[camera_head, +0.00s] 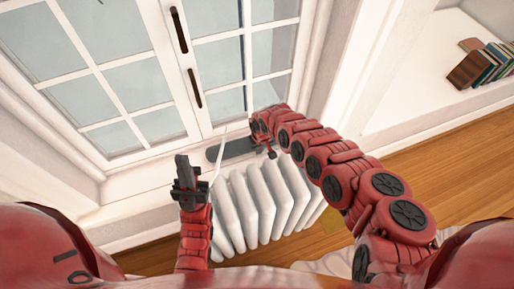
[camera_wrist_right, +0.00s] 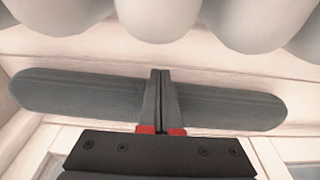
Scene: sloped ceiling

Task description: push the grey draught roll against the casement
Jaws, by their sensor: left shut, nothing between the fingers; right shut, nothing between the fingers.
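The grey draught roll (camera_head: 232,148) is a long, dark grey piece with rounded ends on the white sill at the foot of the casement (camera_head: 135,70). In the right wrist view the roll (camera_wrist_right: 75,92) lies crosswise, with pale sill on both sides of it. My right gripper (camera_head: 271,152) is shut at the roll's right part in the head view. In its wrist view the shut fingers (camera_wrist_right: 160,76) overlap the middle of the roll; I cannot tell whether they touch it. My left gripper (camera_head: 182,160) is shut and empty, left of the roll and apart from it.
A white ribbed radiator (camera_head: 250,205) stands below the sill, close in front of the roll. The casement has two dark handles (camera_head: 180,30). Books (camera_head: 480,66) stand on a white shelf at the right. Wooden floor (camera_head: 440,160) is clear there.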

